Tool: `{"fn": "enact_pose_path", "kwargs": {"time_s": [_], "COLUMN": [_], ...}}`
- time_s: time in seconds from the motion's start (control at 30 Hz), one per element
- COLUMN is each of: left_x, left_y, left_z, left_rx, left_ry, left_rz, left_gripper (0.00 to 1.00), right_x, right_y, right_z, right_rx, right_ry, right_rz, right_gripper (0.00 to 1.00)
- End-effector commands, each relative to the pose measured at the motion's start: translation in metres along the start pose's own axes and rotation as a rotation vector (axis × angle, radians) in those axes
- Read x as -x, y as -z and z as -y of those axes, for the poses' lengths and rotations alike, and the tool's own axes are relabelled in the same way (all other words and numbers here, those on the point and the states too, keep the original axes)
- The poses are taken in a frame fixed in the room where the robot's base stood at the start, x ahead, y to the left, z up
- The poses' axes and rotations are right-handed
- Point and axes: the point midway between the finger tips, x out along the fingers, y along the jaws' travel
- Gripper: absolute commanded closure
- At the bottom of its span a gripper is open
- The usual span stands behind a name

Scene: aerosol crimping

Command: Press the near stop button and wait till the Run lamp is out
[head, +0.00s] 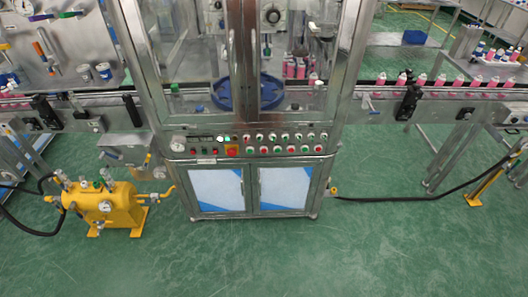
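The control panel (262,145) runs across the front of the crimping machine, below its glass doors. A red mushroom-shaped button on a yellow plate (232,151) sits left of the panel's middle. Several small red and green buttons stand in the lower row on both sides of it, with a row of knobs above on the right. A bright whitish lamp (221,139) shows lit at the upper left; the labels are too small to read, so I cannot tell which lamp is Run or which button is the near stop. Neither of my grippers is in view.
A conveyor (448,91) with pink cans enters the machine from the right and continues on the left. A yellow pump unit (103,207) stands on the floor at left. A black hose (400,196) crosses at right. The green floor in front of the machine is clear.

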Motion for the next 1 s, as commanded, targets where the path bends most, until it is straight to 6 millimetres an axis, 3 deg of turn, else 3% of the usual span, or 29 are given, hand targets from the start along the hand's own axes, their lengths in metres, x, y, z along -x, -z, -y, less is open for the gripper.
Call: {"fn": "enact_pose_path", "kwargs": {"time_s": [0.4, 1.0], "left_x": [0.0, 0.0], "left_y": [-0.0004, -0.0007], "left_z": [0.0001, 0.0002], "left_rx": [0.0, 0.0], "left_ry": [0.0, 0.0], "left_rz": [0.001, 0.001], "left_gripper": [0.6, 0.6], "right_x": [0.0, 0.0], "right_y": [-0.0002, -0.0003], "right_z": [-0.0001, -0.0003], "right_rx": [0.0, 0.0], "right_ry": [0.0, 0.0], "right_rz": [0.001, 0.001], "right_gripper": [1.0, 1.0]}}
